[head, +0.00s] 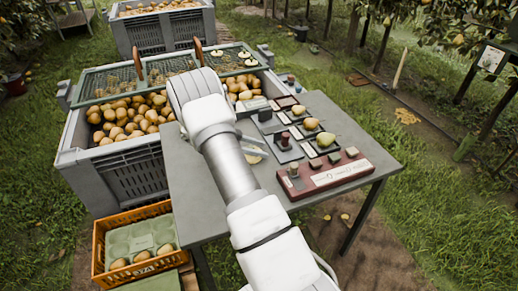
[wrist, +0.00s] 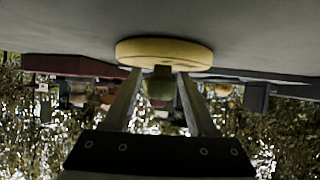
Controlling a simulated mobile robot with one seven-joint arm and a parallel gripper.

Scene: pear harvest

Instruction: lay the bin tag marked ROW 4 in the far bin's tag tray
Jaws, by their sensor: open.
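My gripper (wrist: 158,74) is open in the wrist view, its fingers on either side of a small dark-olive knob (wrist: 160,88). The knob joins a round yellow disc (wrist: 190,51), seen upside down against the grey table. A gap shows beside the knob; I cannot tell whether a finger touches it. In the head view my gripper (head: 250,142) is low over the table, partly hidden by my arm, with a pale yellow piece (head: 254,160) near it. No ROW 4 marking is readable. The far bin (head: 147,39) stands at the top left; I cannot make out its tag tray.
The grey table (head: 225,213) holds dark trays, pears, stamp-like blocks and a red board (head: 325,178). A nearer grey bin (head: 135,176) full of pears stands left, with a mesh rack above. An orange crate (head: 98,250) is below it. The table's front left is clear.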

